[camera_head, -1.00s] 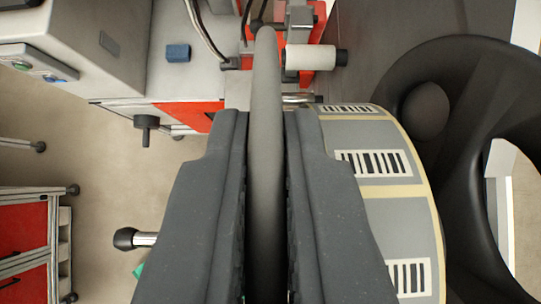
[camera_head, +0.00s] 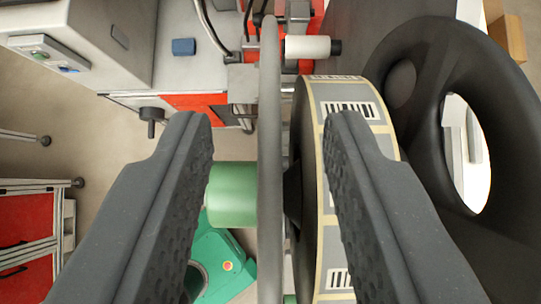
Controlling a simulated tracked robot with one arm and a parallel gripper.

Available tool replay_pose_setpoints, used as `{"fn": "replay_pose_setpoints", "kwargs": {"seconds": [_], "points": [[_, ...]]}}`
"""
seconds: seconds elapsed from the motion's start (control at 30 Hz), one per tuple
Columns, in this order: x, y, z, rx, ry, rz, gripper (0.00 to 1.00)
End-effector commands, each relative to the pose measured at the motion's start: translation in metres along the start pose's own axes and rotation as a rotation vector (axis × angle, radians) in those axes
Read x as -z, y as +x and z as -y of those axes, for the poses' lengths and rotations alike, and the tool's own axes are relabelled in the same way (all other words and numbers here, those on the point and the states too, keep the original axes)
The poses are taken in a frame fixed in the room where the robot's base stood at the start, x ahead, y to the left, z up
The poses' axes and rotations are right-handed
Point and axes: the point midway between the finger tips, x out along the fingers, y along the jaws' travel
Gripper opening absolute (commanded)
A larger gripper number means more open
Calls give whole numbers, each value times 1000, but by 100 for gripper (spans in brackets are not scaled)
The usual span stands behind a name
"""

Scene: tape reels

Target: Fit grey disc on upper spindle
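The grey disc (camera_head: 269,150) shows edge-on as a tall upright strip in the middle of the view. My gripper (camera_head: 270,125) is open, with one finger on each side of the disc and a clear gap on both sides. The disc stands just left of a roll of barcode labels (camera_head: 350,100), with a narrow gap between them. A dark hub (camera_head: 293,198) shows between disc and roll. I cannot make out the upper spindle for certain, nor how the disc sits on it.
A large black ring-shaped disc (camera_head: 415,95) stands right of the roll. A green cylinder (camera_head: 232,195) is left of the grey disc, above a green machine part (camera_head: 222,262). A white roller (camera_head: 308,47) is at the top. A red cabinet (camera_head: 25,225) is at the left.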

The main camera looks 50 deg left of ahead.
Motion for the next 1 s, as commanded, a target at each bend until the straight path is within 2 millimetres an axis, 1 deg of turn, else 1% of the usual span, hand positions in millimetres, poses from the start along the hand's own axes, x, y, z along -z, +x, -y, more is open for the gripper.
{"fn": "replay_pose_setpoints", "kwargs": {"seconds": [0.03, 0.2, 0.3, 0.4, 0.6, 1.0], "points": [[0, -12, -2, -5, 1, -6, 34], [0, -47, -2, -5, 1, -7, 34], [0, -66, -2, -5, 1, -7, 34], [0, -77, -2, -5, 1, -6, 34], [0, -90, -1, -2, 1, -4, 34], [0, -91, -1, -2, 1, -4, 34]]}}
